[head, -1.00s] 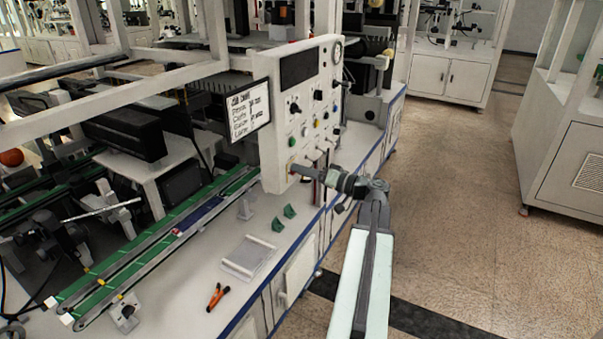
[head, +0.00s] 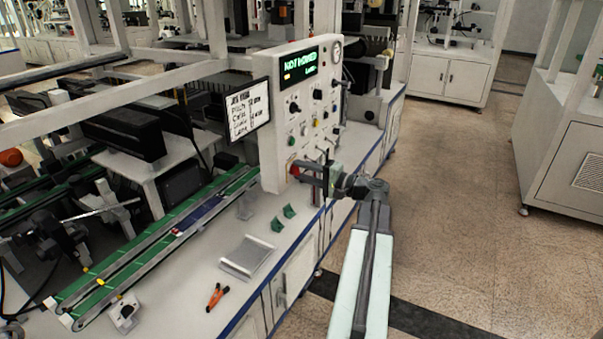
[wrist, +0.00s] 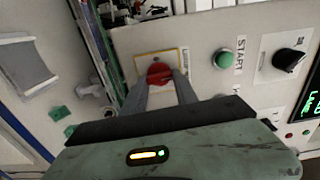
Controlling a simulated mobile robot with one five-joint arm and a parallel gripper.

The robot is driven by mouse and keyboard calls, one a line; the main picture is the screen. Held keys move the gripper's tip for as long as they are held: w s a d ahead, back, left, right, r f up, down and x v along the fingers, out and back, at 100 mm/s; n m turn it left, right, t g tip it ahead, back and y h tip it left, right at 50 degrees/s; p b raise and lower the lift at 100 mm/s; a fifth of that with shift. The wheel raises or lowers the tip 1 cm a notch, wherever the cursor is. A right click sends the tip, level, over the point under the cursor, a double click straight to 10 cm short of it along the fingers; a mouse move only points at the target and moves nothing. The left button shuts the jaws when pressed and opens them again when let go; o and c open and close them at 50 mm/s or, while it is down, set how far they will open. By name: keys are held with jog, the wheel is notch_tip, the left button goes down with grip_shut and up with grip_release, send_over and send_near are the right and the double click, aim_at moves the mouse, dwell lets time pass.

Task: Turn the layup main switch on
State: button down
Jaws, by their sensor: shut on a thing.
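The main switch (wrist: 159,75) is a red rotary knob on a pale plate with a yellow border, low on the white control panel (head: 270,150). In the head view the red knob (head: 293,167) shows at the panel's lower left corner. My gripper (wrist: 161,84) is shut on the knob, one finger on each side of it. In the head view my gripper (head: 303,169) reaches the panel from the right. The panel's display (head: 301,64) is lit and reads "NOT HOMED" in green. Part of the knob is hidden by the fingers.
A green START button (wrist: 223,58) and a black selector knob (wrist: 288,60) sit right of the switch in the wrist view. A paper sign (head: 248,108) hangs left of the panel. Orange-handled pliers (head: 216,296) and a grey tray (head: 247,256) lie on the bench.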

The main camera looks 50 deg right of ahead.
jog(key=shift+m, duration=0.4)
jog(key=c, duration=1)
grip_release()
jog(key=shift+o, duration=0.2)
jog(key=v, duration=0.7)
jog(key=shift+s, duration=0.4)
jog(key=shift+d, duration=0.1)
